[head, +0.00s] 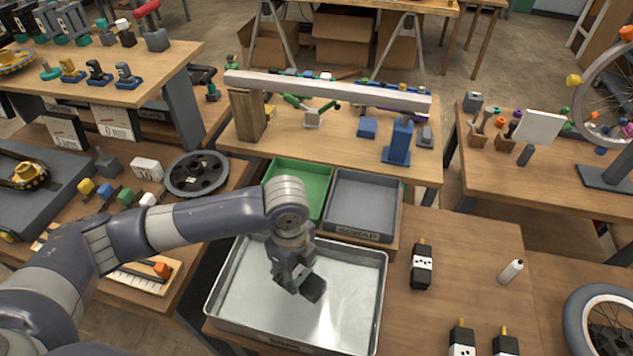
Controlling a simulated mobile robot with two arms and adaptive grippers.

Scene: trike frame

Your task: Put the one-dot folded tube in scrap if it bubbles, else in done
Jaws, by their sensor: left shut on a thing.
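My left gripper (297,284) is shut on a dark, block-shaped folded tube (314,289) over the metal tray (375,300). Its dots are not visible, and I see no bubbles. The tray's label at the front is too small to read. The grey bin (363,226) behind it is labelled SCRAP and looks empty. A green bin (313,170) stands left of it, with its front label hidden by my arm. Several other black folded tubes with dotted white bands lie to the right, one at mid-bench (421,266) and others at the front edge (462,338). My right gripper is not in view.
A white bottle (510,271) and a spoked wheel (600,325) lie on the right of the bench. A long pale beam (330,92) on blocks spans the back table. A black wheel (197,173) lies on the left. The bench between tray and bottle is partly clear.

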